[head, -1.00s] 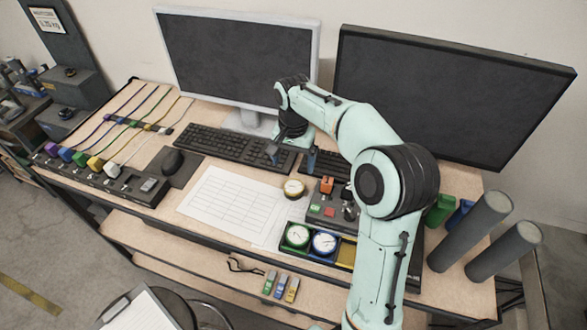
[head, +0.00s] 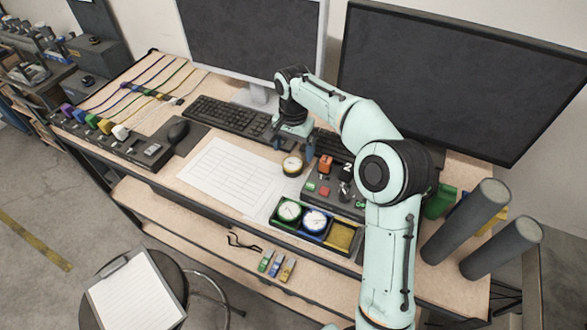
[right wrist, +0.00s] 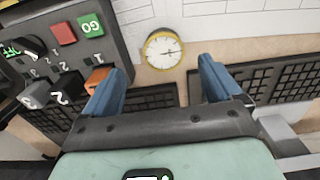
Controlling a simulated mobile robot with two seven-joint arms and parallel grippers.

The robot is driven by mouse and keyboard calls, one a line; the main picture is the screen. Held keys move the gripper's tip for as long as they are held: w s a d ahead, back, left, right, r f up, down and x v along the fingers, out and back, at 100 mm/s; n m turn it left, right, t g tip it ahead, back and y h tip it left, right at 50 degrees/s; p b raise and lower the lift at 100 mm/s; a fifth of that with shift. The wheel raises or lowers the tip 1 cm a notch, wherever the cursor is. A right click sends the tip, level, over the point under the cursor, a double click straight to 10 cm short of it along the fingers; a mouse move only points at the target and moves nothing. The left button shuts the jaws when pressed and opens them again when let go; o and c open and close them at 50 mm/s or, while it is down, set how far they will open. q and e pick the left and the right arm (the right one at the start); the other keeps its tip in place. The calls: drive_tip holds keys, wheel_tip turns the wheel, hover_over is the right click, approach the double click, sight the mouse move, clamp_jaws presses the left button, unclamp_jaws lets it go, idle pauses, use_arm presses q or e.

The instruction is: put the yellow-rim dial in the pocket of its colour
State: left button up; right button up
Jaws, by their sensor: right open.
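The yellow-rim dial (head: 292,166) lies face up on the desk, beside the right edge of the paper sheet. It also shows in the right wrist view (right wrist: 163,51), just beyond and between the blue fingertips. My right gripper (head: 292,150) is open and empty, above the desk on the keyboard side of the dial. A dark tray (head: 270,222) at the desk's front has three pockets. The green pocket holds a green-rim dial (head: 289,211) and the blue one a blue-rim dial (head: 314,220). The yellow pocket (head: 341,236) at the right is empty. My left gripper is not in view.
A control box (head: 325,190) with buttons and switches stands close right of the dial, behind the tray. A keyboard (head: 225,118) lies behind the gripper, with two monitors further back. The paper sheet (head: 232,172) covers flat desk to the left. Two grey cylinders (head: 465,222) stand at the right.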

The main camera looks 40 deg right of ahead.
sight(293, 163)
drive_tip(key=shift+w+d+f, duration=0.1)
drive_tip(key=shift+w+f, duration=0.05)
drive_tip(key=shift+f, duration=1.4)
drive_tip(key=shift+w+f, duration=0.15)
drive_tip(key=shift+f, duration=1.4)
drive_tip(key=shift+r, duration=0.1)
drive_tip(key=c, duration=1.3)
